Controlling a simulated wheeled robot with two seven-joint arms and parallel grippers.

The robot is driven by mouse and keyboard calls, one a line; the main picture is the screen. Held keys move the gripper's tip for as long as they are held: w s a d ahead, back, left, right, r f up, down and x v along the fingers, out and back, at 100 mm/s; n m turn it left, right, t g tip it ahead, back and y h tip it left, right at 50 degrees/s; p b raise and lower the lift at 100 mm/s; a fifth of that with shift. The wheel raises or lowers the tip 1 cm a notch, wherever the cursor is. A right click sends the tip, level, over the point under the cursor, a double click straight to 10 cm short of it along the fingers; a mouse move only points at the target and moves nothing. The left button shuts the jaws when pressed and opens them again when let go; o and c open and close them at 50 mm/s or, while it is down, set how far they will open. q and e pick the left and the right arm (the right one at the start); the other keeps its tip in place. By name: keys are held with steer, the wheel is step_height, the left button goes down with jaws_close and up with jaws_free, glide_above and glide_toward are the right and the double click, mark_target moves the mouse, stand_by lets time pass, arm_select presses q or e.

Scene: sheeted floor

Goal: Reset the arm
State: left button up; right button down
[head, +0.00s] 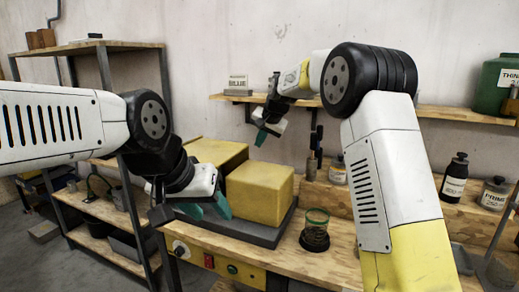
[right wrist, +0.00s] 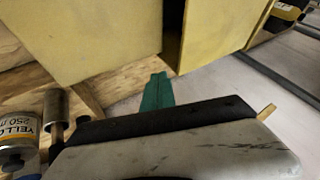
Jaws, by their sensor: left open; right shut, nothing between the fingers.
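My left arm comes in from the left, and my left gripper (head: 207,209) hangs low with its teal fingers apart, in front of the yellow blocks at the workbench's left end. Nothing shows between its fingers. My right arm rises from the lower right and bends over at a black joint. My right gripper (head: 261,135) points down near the back wall, above and behind the front yellow block. Its teal fingers are together and empty; they also show in the right wrist view (right wrist: 157,92), below large yellow faces.
A yellow block (head: 260,187) and another behind it stand on a dark grey plate (head: 232,230). A green-rimmed cup (head: 316,232) is on the workbench. Bottles (head: 455,178) stand at right. A wall shelf (head: 440,112) holds a green container (head: 492,85). A shelving rack (head: 107,70) stands at left.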

steer(key=s+d+r+n, duration=0.1)
steer(key=s+d+r, duration=0.3)
steer(key=s+d, duration=0.5)
steer(key=s+d+r, duration=0.3)
steer(key=s+d, duration=0.4)
steer(key=s, duration=0.5)
steer(key=s+d+f, duration=0.2)
steer(key=s, duration=0.5)
steer(key=s+d+f+n+h, duration=0.1)
steer(key=s+d+f, duration=0.1)
steer(key=s, duration=0.5)
steer(key=s+d+f+n, duration=0.1)
steer(key=s+d+f, duration=0.1)
steer(key=s, duration=0.5)
steer(key=shift+s+d+f+h, duration=0.25)
steer(key=shift+s+f+h, duration=0.15)
steer(key=shift+f, duration=0.3)
